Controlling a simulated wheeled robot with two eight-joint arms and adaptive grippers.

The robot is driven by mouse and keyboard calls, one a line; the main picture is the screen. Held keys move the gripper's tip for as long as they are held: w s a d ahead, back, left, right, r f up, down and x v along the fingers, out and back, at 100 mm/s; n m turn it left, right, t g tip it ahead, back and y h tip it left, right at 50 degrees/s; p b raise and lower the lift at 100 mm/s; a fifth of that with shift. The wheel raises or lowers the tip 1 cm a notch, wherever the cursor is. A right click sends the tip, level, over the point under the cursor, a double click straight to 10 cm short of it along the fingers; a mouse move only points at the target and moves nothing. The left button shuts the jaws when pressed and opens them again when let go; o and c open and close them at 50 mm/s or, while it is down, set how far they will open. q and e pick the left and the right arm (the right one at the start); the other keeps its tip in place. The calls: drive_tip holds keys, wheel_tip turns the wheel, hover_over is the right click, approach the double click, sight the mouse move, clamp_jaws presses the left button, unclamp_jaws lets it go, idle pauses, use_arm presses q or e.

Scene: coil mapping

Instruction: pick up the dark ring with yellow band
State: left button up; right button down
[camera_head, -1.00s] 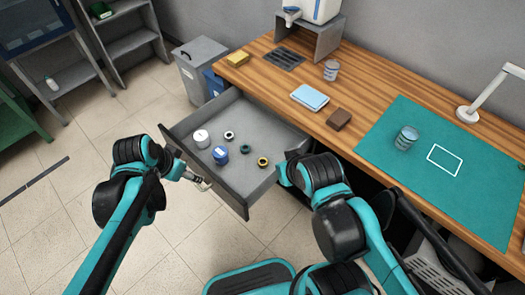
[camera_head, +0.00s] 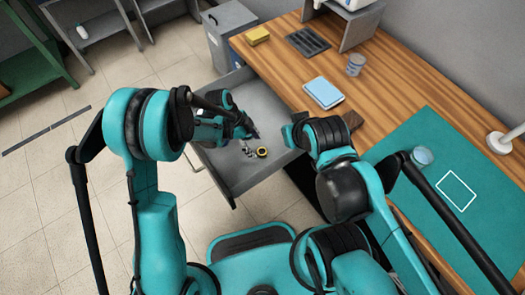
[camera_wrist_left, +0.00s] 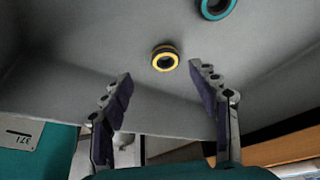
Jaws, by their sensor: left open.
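The dark ring with a yellow band (camera_head: 262,152) lies flat on the floor of the open grey drawer (camera_head: 262,102). In the left wrist view the ring (camera_wrist_left: 165,58) shows just beyond and between my left gripper's two fingertips. My left gripper (camera_head: 250,148) reaches into the drawer from the left, close beside the ring. It also shows in the wrist view (camera_wrist_left: 160,75), its jaws apart with nothing between them. My right gripper is hidden; only its arm shows.
A teal-banded ring (camera_wrist_left: 217,6) lies farther off in the wrist view. The wooden desk (camera_head: 290,73) carries a blue notepad (camera_head: 323,92), a brown block (camera_head: 351,119) and a teal mat (camera_head: 420,175).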

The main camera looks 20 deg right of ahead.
sight(260, 153)
use_arm(q)
drive_tip(key=x, duration=0.2)
drive_tip(key=b+x, duration=0.2)
drive_tip(key=x, duration=0.1)
drive_tip(key=shift+w+d+f, duration=0.25)
drive_tip(key=shift+d, duration=0.15)
drive_tip(key=shift+r, duration=0.1)
drive_tip(key=shift+c, duration=0.7)
drive_tip(key=c, duration=1.1)
